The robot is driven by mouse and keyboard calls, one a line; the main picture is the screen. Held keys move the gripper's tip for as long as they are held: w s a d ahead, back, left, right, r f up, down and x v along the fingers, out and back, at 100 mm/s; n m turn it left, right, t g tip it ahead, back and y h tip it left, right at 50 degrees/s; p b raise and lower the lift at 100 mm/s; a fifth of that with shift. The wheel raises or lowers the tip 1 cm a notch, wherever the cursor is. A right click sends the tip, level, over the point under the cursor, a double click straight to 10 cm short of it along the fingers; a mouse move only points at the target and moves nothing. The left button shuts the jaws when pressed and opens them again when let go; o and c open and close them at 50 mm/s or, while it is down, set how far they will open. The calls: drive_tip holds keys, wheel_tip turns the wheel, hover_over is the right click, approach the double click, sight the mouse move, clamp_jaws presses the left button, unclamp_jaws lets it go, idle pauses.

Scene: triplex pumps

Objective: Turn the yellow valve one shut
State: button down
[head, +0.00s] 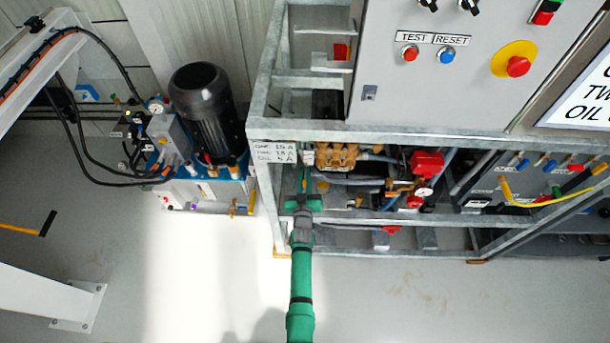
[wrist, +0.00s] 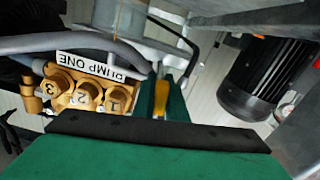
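The yellow valve handle (wrist: 160,101) shows in the wrist view as a narrow yellow piece between my two green fingers. My gripper (wrist: 162,92) has its fingers close together, one on each side of the handle, with little or no gap. The brass pump head (wrist: 85,92) with the PUMP ONE label is left of my fingers in the wrist view. The valve's body and its angle to the pipe are not clear.
The galvanised frame (head: 262,125) surrounds the pump, with a grey control cabinet (head: 395,70) above. Red fittings (head: 427,163) and hoses lie to the right. A black motor (head: 205,105) stands left; it shows in the wrist view (wrist: 265,80). The floor in front is clear.

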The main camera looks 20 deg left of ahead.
drive_tip(key=shift+m, duration=1.1)
drive_tip(key=c, duration=2)
unclamp_jaws()
drive_tip(key=shift+c, duration=0.2)
drive_tip(key=v, duration=1)
drive_tip(key=shift+s+d, duration=0.15)
drive_tip(key=shift+s, duration=0.2)
